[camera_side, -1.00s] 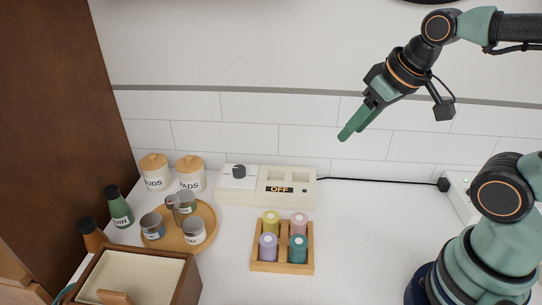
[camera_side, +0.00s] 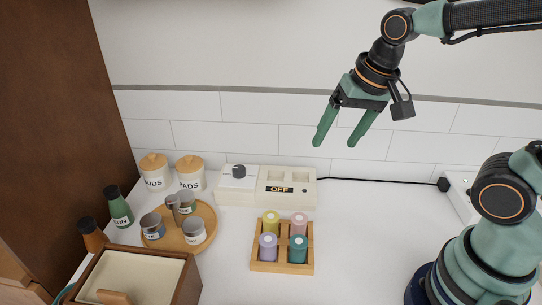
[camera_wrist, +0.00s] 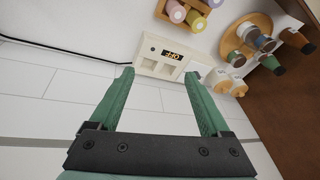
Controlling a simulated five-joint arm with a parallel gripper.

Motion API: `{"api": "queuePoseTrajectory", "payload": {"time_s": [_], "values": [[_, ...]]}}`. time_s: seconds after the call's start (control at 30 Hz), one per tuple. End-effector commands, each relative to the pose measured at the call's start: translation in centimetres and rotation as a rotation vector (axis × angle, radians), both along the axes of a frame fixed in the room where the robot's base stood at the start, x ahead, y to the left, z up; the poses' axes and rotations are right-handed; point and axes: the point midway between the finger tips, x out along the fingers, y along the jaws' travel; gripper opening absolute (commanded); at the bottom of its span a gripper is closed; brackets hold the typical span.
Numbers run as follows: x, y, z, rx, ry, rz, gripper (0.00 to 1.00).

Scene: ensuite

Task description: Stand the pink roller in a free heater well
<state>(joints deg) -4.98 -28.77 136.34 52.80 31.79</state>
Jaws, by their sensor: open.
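The pink roller (camera_side: 299,220) stands upright in the back right compartment of a wooden rack (camera_side: 282,267). A yellow, a lilac and a teal roller fill the other compartments. The cream heater (camera_side: 267,201) stands behind the rack against the tiled wall. Its display reads OFF, and two square wells (camera_side: 288,176) show on top, both looking empty. My gripper (camera_side: 338,143) is open and empty, high above and to the right of the heater. In the wrist view the heater (camera_wrist: 160,57) lies beyond the fingertips (camera_wrist: 158,72), and the pink roller (camera_wrist: 176,11) shows at the top.
A round wooden tray (camera_side: 207,217) with several jars stands left of the rack. Two lidded canisters (camera_side: 155,172) and dark-capped bottles (camera_side: 118,206) are further left. A wooden box (camera_side: 145,275) is at front left. A black cord (camera_side: 380,181) runs right from the heater. The counter right of the rack is clear.

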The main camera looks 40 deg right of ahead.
Motion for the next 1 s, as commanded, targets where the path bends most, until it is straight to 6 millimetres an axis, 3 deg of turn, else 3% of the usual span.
{"api": "queuePoseTrajectory", "payload": {"time_s": [0.23,0.5,0.77,1.0], "values": [[1.7,3.3,-3.1,0.128,0.177,-0.47,0.81],[2.6,6.2,-6.6,0.162,0.299,-0.93,0.81],[2.7,7.1,-8.3,0.158,0.325,-1.092,0.81],[2.5,7.0,-12.1,0.156,0.327,-1.095,0.81]]}}
